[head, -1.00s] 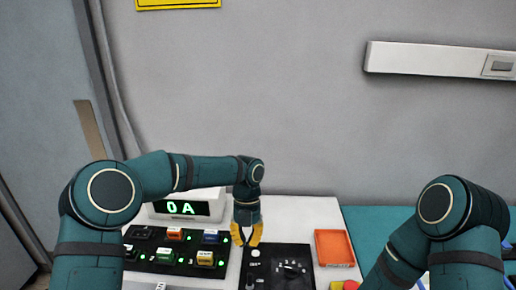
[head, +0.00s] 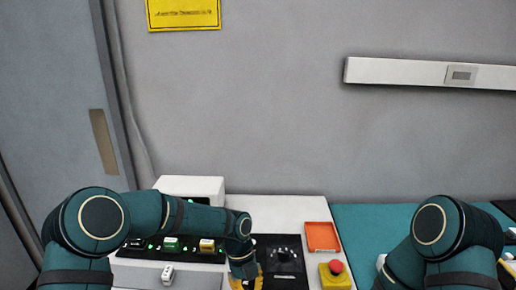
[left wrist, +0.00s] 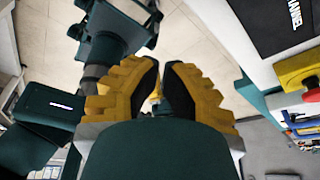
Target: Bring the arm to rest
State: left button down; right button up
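My left arm comes in from the left in the head view and bends down at the wrist. Its yellow gripper (head: 245,283) is at the bottom edge, partly cut off, in front of the black dial panel (head: 280,257).
A white cabinet top carries an orange tray (head: 322,237), a yellow box with a red button (head: 336,268) and a black panel with coloured blocks and green lights (head: 150,252). A white display box (head: 190,187) stands behind. A teal surface (head: 375,225) lies to the right.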

pick_arm(q)
jog(key=s+a+f+n+t, duration=0.1)
jog(key=s+f+n, duration=0.4)
jog(key=n, duration=0.5)
jog(key=s+a+f+n+t+h+b, duration=0.1)
jog(key=s+a+f+n, duration=0.3)
jog(key=n, duration=0.7)
jog(key=s+a+f+n+t+h+b, duration=0.1)
jog(key=s+a+f+n+t, duration=0.1)
jog(key=s+f+n, duration=0.5)
jog(key=s+n+t, duration=0.1)
jog(key=n, duration=0.2)
jog(key=shift+a+f+n, duration=0.3)
jog(key=shift+a+n, duration=0.05)
jog(key=shift+n, duration=0.05)
